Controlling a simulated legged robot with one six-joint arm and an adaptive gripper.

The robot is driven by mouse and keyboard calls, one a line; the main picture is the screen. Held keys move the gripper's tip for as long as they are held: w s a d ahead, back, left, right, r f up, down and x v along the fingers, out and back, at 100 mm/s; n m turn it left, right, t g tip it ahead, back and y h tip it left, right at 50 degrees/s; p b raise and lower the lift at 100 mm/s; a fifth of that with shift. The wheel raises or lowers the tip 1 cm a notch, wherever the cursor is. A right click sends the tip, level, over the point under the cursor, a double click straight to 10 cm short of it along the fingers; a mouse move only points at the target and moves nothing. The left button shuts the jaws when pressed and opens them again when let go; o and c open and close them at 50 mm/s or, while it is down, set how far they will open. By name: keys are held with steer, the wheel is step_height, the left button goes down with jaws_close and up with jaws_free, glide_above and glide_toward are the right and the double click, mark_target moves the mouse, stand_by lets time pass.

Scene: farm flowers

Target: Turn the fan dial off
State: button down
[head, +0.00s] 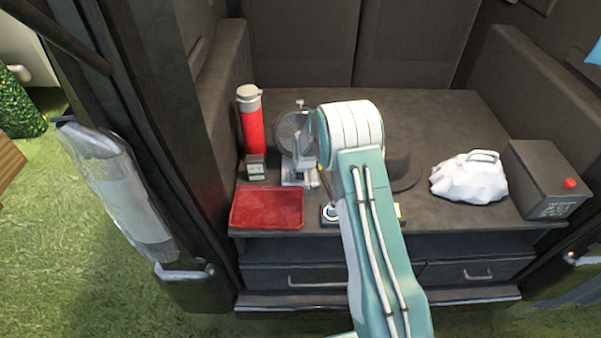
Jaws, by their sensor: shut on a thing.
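A small grey fan (287,128) with a round head stands on the dark counter, left of my arm's wrist in the head view. Its light base (298,183) shows below the head. My gripper (303,158) reaches left from the white wrist and overlaps the fan in the picture. It looks shut at the fan, on what seems to be the fan dial. The dial itself is too small and too covered to make out, so its setting cannot be told.
A red bottle (252,125) and a small box (255,168) stand left of the fan. A red tray (267,208) lies at the front edge. A dark hat (400,165), a white bag (470,177) and a dark box with a red knob (547,180) are to the right.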

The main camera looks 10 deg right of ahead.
steer(key=n+y, duration=0.1)
steer(key=n, duration=0.4)
steer(key=shift+y, duration=0.4)
steer(key=shift+w+n+g+y, duration=0.1)
steer(key=shift+n+g+y, duration=0.25)
steer(key=shift+n, duration=0.75)
steer(key=shift+n+g+y, duration=0.25)
steer(key=shift+n+g, duration=0.2)
steer(key=shift+n, duration=0.65)
steer(key=shift+d, duration=0.1)
steer(key=shift+c, duration=1.3)
jaws_free()
steer(key=shift+f, duration=0.1)
